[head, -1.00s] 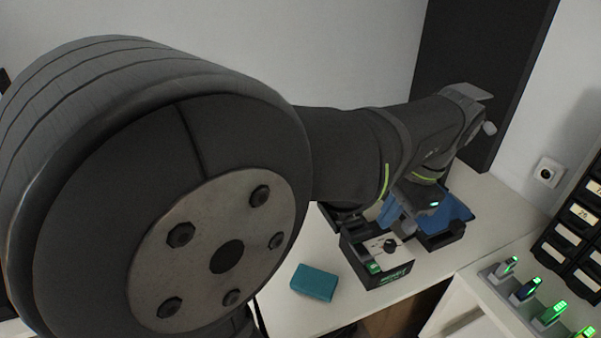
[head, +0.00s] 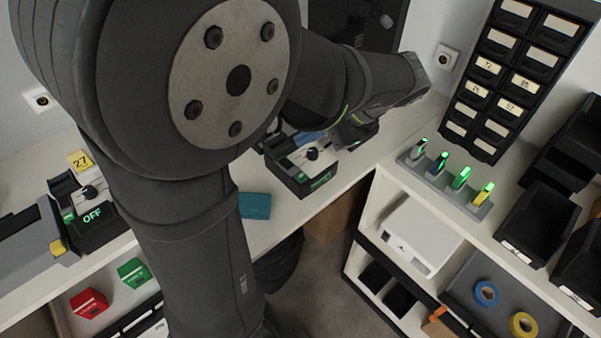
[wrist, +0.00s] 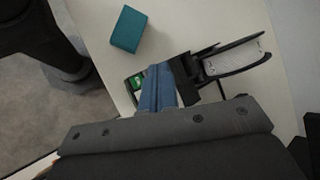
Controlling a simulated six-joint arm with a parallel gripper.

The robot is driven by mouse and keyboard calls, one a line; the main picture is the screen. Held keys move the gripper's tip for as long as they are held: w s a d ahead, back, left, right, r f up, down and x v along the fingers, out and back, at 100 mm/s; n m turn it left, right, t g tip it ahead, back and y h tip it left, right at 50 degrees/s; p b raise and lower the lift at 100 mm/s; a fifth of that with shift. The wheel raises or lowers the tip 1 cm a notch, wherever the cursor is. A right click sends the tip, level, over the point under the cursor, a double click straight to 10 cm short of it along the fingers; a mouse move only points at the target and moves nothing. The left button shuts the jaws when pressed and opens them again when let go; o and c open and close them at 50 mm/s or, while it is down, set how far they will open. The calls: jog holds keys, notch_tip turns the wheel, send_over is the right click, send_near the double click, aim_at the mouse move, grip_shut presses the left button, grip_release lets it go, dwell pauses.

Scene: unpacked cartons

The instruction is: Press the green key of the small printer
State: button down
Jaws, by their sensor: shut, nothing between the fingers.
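In the head view a small dark printer (head: 290,181) with a pale top and a black knob stands on the bench, partly behind my arm. My gripper (wrist: 157,108) has blue fingers, shut and empty, pointing down at the printer. In the wrist view the green key (wrist: 137,84) shows just left of the fingers. The printer's black roll holder (wrist: 232,55) is to their right. I cannot tell whether the fingertips touch the printer.
A teal box (head: 255,205) lies left of the printer; it also shows in the wrist view (wrist: 129,29). A second device (head: 92,215) reading OFF stands at the left. A rack of green-lit devices (head: 450,178) stands on the right bench. An open gap lies before the bench.

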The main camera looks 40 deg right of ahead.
aim_at(307, 175)
jog(key=shift+f, duration=4.15)
jog(key=shift+f, duration=0.1)
jog(key=shift+f, duration=0.35)
jog(key=shift+f, duration=0.5)
jog(key=shift+r, duration=0.95)
jog(key=shift+r, duration=2.55)
jog(key=shift+f, duration=0.15)
